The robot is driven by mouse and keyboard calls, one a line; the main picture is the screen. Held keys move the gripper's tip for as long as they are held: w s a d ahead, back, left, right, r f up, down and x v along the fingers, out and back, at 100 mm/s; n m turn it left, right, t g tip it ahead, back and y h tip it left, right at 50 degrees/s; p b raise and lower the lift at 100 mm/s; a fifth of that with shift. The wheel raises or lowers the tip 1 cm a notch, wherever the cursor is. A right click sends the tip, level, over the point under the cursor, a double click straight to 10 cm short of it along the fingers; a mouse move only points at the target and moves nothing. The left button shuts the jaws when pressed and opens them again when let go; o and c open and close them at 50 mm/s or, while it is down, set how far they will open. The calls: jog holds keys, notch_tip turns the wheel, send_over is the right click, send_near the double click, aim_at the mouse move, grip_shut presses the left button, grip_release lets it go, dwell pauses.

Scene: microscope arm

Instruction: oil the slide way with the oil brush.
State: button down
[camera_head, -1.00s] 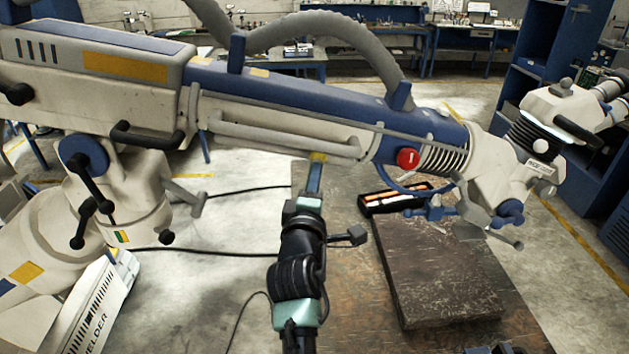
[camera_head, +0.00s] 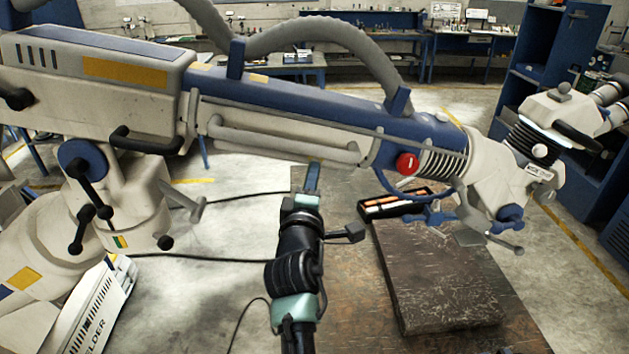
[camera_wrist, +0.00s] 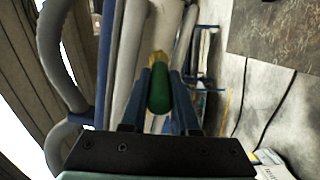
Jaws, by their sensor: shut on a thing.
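My gripper (camera_head: 313,178) is shut on the oil brush, just below the microscope's long boom. In the wrist view, the brush's green handle (camera_wrist: 159,95) sits between the two fingers (camera_wrist: 160,100), and its yellowish end (camera_wrist: 160,62) points away from the gripper toward the pale tubes. The brush is hidden in the head view. The boom (camera_head: 300,105) is blue and pale grey. A long pale rail (camera_head: 285,143) along its lower side looks like the slide way, but I cannot be sure. I cannot tell whether the brush touches it.
A red knob (camera_head: 406,163) sits at the boom's right part, near the microscope head (camera_head: 540,150). A dark, worn slab (camera_head: 440,280) lies on the table (camera_head: 350,300) to the right, with a black tray (camera_head: 375,209) behind it. Cables cross the floor at left.

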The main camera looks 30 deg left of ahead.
jog(key=shift+s+a+r+b, duration=0.8)
jog(key=shift+s+a+r, duration=0.45)
jog(key=shift+s+a, duration=2.05)
jog(key=shift+w+d+f+p, duration=0.4)
jog(key=shift+w+d, duration=0.75)
jog(key=shift+w+d+f+p, duration=0.45)
jog(key=shift+w+d, duration=0.7)
jog(key=shift+w+d+f+p, duration=0.4)
jog(key=shift+w+d, duration=0.75)
jog(key=shift+s, duration=0.1)
jog(key=shift+s+d+f+p, duration=0.15)
jog(key=shift+s+d+f, duration=0.2)
jog(key=shift+s+f, duration=0.3)
jog(key=shift+s+d+f+p, duration=0.2)
jog(key=shift+s+d+f, duration=0.25)
jog(key=shift+s, duration=0.35)
jog(key=shift+s+d+f+p, duration=0.15)
jog(key=shift+s+d+f, duration=0.15)
jog(key=shift+s+f, duration=0.35)
jog(key=shift+s, duration=0.1)
jog(key=shift+s+d+f+p, duration=0.3)
jog(key=shift+s+f, duration=0.1)
jog(key=shift+s, duration=0.15)
jog(key=shift+s+d+f+p, duration=0.25)
jog(key=shift+s+f, duration=0.1)
jog(key=shift+s, duration=0.15)
jog(key=shift+w, duration=0.1)
